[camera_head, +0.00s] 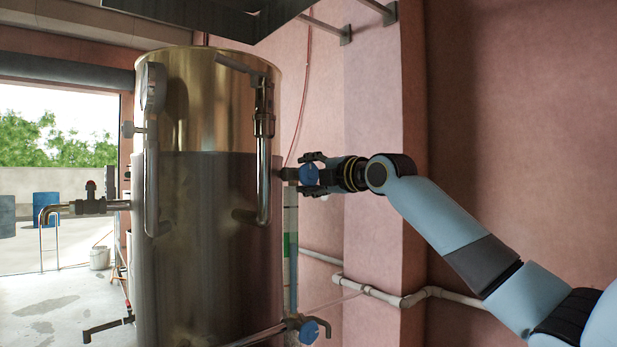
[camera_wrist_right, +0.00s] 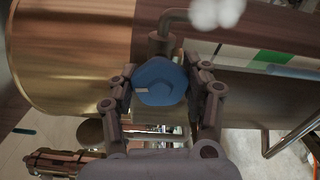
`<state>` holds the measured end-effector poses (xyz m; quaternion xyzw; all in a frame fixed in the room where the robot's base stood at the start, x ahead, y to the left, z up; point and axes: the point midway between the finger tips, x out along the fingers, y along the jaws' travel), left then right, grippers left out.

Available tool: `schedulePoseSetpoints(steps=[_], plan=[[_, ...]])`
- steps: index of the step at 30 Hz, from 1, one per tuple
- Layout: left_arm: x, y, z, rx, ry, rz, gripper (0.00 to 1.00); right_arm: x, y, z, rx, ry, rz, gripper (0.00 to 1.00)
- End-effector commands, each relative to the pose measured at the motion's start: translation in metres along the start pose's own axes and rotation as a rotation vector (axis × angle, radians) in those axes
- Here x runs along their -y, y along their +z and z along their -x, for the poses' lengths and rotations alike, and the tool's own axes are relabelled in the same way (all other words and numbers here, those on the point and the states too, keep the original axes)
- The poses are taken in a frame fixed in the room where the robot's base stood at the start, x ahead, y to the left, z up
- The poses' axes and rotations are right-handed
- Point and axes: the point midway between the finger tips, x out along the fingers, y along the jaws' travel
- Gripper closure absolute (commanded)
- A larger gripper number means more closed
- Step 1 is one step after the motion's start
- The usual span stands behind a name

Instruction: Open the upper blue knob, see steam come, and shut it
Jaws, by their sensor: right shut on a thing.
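The upper blue knob (camera_head: 309,174) sits on a short pipe at the right side of the tall metal boiler (camera_head: 205,200). My right gripper (camera_head: 306,173) reaches in from the right and is shut on this knob. In the right wrist view the blue knob (camera_wrist_right: 161,82) lies between the two fingers, with its grey valve body behind it. White puffs of steam (camera_wrist_right: 217,12) show at the pipe's outlet in that view. A lower blue knob (camera_head: 309,332) is near the bottom of the boiler. My left gripper is not in view.
A sight tube with a green band (camera_head: 288,245) runs between the two valves. White wall pipes (camera_head: 385,296) run below my right arm. A gauge (camera_head: 153,87) and a red-handled valve (camera_head: 90,198) are on the boiler's left. A dark hood (camera_head: 215,18) hangs above.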

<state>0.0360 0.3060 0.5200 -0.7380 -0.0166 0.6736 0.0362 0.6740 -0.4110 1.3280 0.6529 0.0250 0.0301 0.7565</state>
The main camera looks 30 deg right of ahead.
Motion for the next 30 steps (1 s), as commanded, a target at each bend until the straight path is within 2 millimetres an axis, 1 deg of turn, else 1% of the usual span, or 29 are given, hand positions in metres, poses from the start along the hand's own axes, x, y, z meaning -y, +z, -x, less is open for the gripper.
schedulePoseSetpoints(steps=[1,13,14,19,20,27,30], plan=[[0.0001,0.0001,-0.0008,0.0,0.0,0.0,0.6,0.008,-0.0015,-0.0002,-0.003,-0.016,0.001,0.84],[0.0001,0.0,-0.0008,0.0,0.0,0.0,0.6,0.0079,-0.0014,-0.0002,-0.003,-0.017,0.007,0.84],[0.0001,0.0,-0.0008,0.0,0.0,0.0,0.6,0.0079,-0.0014,-0.0002,-0.003,-0.017,0.007,0.51],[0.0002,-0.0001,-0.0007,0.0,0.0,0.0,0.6,0.0063,-0.0009,-0.0002,-0.002,-0.013,0.008,0.28],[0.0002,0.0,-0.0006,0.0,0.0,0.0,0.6,0.0057,-0.0008,-0.0002,-0.002,-0.012,0.008,0.25],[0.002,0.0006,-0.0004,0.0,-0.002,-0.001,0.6,0.0029,-0.0003,0.0002,-0.001,-0.006,0.01,0.25],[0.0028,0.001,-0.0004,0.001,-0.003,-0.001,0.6,0.0029,0.0003,0.0055,0.0,-0.006,0.011,0.25]])
